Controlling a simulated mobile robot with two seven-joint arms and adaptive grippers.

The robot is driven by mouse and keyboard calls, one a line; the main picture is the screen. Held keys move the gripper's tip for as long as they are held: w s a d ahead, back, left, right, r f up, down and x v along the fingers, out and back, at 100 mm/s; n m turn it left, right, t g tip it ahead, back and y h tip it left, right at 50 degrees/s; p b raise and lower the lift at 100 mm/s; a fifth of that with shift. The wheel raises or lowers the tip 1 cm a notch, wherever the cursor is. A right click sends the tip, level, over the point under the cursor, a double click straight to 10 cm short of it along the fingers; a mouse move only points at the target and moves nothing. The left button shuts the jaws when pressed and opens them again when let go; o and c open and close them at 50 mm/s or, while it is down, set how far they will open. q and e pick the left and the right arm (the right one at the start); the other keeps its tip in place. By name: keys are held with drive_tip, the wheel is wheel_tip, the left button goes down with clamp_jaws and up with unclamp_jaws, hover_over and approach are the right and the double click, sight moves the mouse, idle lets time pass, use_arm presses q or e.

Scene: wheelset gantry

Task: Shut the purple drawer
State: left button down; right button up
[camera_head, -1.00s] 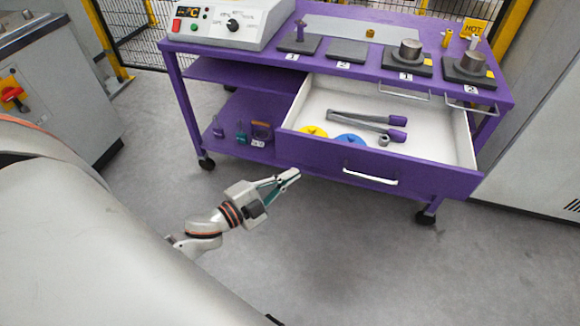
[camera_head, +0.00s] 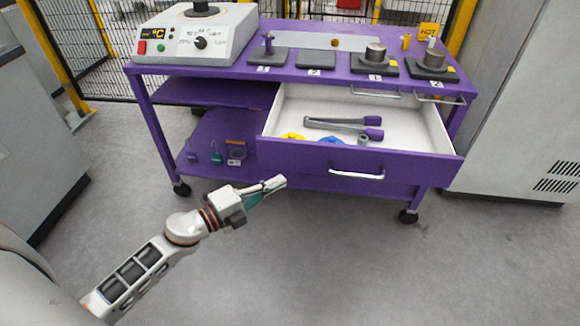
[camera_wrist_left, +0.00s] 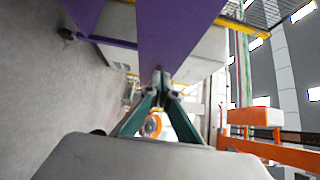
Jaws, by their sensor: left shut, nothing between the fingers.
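The purple drawer (camera_head: 350,165) is pulled out of the purple cart (camera_head: 150,125). Its silver handle (camera_head: 357,175) is on the front panel. Inside lie grey tongs with purple ends (camera_head: 345,125), a yellow item (camera_head: 292,136), a blue item (camera_head: 330,139) partly hidden by the front panel, and a small grey ring (camera_head: 364,139). My left gripper (camera_head: 275,183) is shut and empty, in front of the drawer's left end and left of the handle. In the left wrist view its fingertips (camera_wrist_left: 161,80) are near a purple panel; I cannot tell whether they touch. My right gripper is not in view.
The cart top holds a control box (camera_head: 195,35), several dark pads and metal cylinders (camera_head: 375,54). Small items and a padlock (camera_head: 216,155) are on the lower shelf. A grey cabinet (camera_head: 525,100) stands right. The floor in front is clear.

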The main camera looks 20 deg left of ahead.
sight(302, 160)
use_arm(q)
drive_tip(key=w, duration=0.4)
drive_tip(key=w+d, duration=0.1)
drive_tip(key=w, duration=0.1)
drive_tip(key=shift+w+d+f+b, duration=0.1)
drive_tip(key=shift+w+f+b, duration=0.05)
drive_tip(key=shift+f+b, duration=0.15)
drive_tip(key=shift+w+r, duration=0.2)
drive_tip(key=shift+w, duration=0.35)
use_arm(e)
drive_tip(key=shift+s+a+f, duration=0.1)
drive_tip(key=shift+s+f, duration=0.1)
use_arm(q)
drive_tip(key=shift+w+a, duration=0.15)
drive_tip(key=shift+a, duration=0.05)
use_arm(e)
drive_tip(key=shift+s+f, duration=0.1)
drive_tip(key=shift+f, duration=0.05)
